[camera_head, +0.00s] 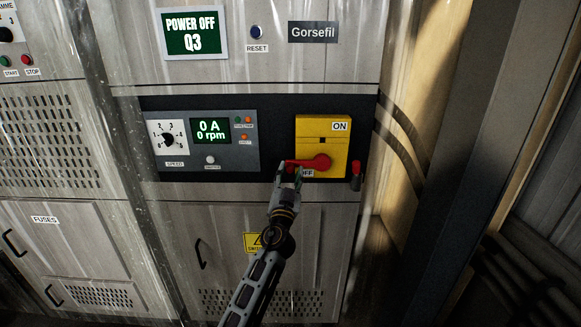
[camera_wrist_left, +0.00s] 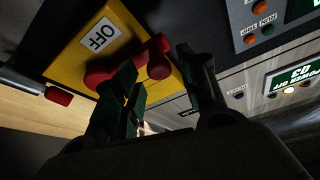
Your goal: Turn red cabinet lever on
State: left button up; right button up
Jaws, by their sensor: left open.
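The red lever (camera_head: 318,162) sits on a yellow panel (camera_head: 311,128) of the grey cabinet. It points left, just above the OFF label; the ON label is at the panel's top right. My left gripper (camera_head: 288,172) is at the lever's left end, reaching up from below. In the left wrist view the red lever (camera_wrist_left: 101,75) runs towards the space between the open fingers of my left gripper (camera_wrist_left: 155,62), and its end shows between the fingertips. I cannot tell whether either finger touches it. My right gripper is not in view.
A red-tipped handle (camera_head: 356,169) sticks out right of the yellow panel. To the left are a speed dial (camera_head: 168,139) and a display (camera_head: 210,131) reading 0 A, 0 rpm. A screen above (camera_head: 193,33) reads POWER OFF Q3. A dark pillar (camera_head: 440,180) stands at the right.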

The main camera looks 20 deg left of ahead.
pick_arm(q)
jog(key=shift+p+x, duration=0.3)
jog(key=shift+x, duration=1)
jog(key=shift+c, duration=0.3)
grip_shut()
